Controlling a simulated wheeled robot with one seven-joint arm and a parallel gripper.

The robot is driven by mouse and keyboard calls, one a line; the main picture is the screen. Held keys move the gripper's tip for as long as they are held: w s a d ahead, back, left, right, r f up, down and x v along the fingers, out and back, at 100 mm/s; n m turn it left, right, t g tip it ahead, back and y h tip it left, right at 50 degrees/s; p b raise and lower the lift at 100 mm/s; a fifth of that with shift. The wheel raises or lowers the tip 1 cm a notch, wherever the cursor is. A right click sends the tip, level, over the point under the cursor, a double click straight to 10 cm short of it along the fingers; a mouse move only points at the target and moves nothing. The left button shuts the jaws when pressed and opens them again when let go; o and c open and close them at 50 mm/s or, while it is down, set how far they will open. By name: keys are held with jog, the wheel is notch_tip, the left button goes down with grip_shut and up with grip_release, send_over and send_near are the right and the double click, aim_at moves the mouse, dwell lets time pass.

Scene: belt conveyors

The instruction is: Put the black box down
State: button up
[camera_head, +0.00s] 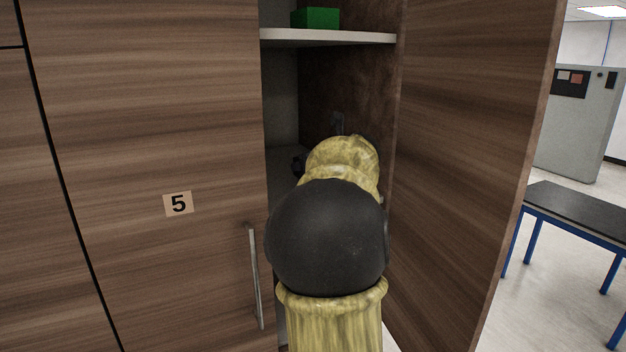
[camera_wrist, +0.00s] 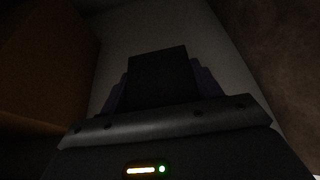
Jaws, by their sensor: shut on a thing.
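The black box (camera_wrist: 158,76) is a dark block in the middle of the wrist view. My gripper (camera_wrist: 160,88) is shut on it, with a dark purplish finger showing at each side. Behind the box is a pale grey surface inside the cabinet. The picture is too dark to tell whether the box touches it. In the head view my arm reaches into the open cabinet below the upper shelf. It hides the box and most of my gripper there.
The upper shelf (camera_head: 330,37) holds a green box (camera_head: 316,18). A closed wooden door marked 5 (camera_head: 160,130) with a metal handle (camera_head: 256,278) is left of my arm. The open door (camera_head: 465,140) stands close on the right. A black-topped table (camera_head: 580,210) stands beyond it.

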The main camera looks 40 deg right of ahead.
notch_tip(320, 180, down, 4)
jog(key=shift+r, duration=0.15)
jog(key=shift+s, duration=0.1)
jog(key=o, duration=1.1)
jog(key=shift+o, duration=0.2)
